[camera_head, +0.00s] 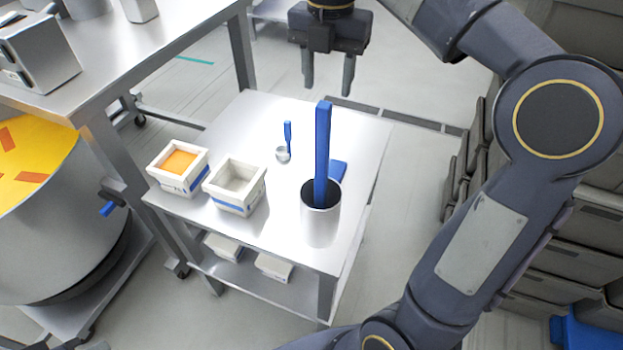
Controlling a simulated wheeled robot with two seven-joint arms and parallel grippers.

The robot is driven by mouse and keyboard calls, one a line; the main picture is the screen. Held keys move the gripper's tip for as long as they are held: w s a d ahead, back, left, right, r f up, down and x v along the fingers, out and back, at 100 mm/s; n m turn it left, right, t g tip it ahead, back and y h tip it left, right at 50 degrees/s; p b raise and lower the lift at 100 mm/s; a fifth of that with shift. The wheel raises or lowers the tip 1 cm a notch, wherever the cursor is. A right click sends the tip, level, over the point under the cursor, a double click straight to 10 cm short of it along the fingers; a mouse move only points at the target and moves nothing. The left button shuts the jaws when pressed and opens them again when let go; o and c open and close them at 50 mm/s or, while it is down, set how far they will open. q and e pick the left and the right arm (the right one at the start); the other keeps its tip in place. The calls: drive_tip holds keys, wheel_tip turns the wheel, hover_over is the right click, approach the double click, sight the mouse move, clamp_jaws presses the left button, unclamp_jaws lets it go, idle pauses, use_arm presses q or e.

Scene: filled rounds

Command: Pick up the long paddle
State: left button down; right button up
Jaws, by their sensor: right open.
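The long blue paddle (323,150) stands nearly upright in a metal cup (320,222) on the small steel table (265,130). Its lower end is hidden inside the cup. My right gripper (328,88) is open and empty, its two fingers pointing down. In the picture it shows just above the paddle's top end, beyond the table's far edge, apart from the paddle. My left gripper is not in view.
A white box with orange contents (178,165), an empty-looking white box (236,186) and a small blue-handled scoop (286,140) are on the table. A flat blue thing (338,171) lies behind the cup. A large drum (50,220) stands left. Storage bins line the right.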

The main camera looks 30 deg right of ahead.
sight(324, 105)
drive_tip(key=f, duration=0.4)
drive_tip(key=s+a+f, duration=0.1)
drive_tip(key=f, duration=0.1)
drive_tip(key=shift+f+b, duration=0.35)
drive_tip(key=shift+f, duration=0.4)
drive_tip(key=shift+w, duration=0.1)
clamp_jaws()
drive_tip(key=shift+r, duration=0.15)
